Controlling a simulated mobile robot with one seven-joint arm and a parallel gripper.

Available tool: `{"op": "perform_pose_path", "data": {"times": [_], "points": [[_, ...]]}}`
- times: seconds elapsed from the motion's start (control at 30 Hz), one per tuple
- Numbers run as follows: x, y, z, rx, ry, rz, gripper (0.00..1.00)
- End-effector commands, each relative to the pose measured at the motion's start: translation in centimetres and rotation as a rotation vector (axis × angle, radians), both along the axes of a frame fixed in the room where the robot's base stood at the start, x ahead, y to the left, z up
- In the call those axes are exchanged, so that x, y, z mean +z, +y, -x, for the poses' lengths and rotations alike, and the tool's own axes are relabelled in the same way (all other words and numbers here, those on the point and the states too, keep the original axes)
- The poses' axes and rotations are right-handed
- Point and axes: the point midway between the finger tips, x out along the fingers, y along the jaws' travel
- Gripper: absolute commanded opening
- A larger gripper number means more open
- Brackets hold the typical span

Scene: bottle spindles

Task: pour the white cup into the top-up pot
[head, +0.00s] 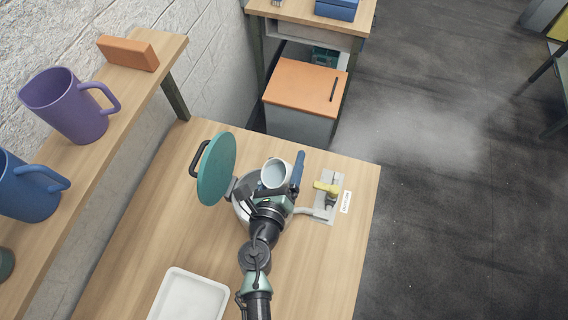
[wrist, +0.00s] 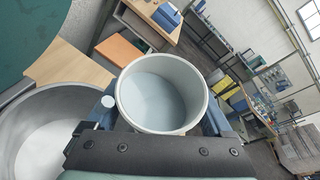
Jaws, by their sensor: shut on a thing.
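The white cup (head: 275,174) is held in my gripper (head: 280,184), whose blue fingers sit on either side of it. In the wrist view the cup (wrist: 162,92) shows pale grey-blue contents inside. The top-up pot (head: 240,208) is a silver round pot, partly hidden under my arm. Its teal lid (head: 217,170) stands open at the left. In the wrist view the pot's open mouth (wrist: 28,108) is at lower left, with pale contents low inside. The cup is beside and above the pot's rim, its mouth facing up.
A plate with a yellow-handled valve (head: 327,188) is right of the pot, joined by a pipe. A white tray (head: 190,297) lies at the front. A shelf at left holds a purple mug (head: 70,105), a blue mug (head: 28,188) and an orange block (head: 128,53).

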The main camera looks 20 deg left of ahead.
Motion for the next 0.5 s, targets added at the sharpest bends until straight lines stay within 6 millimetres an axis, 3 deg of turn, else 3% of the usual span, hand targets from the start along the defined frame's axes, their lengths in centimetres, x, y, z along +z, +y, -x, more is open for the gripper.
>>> {"op": "perform_pose_path", "data": {"times": [0.5], "points": [[-0.01,-0.01,0.00,0.000,-0.049,0.073,0.23]]}}
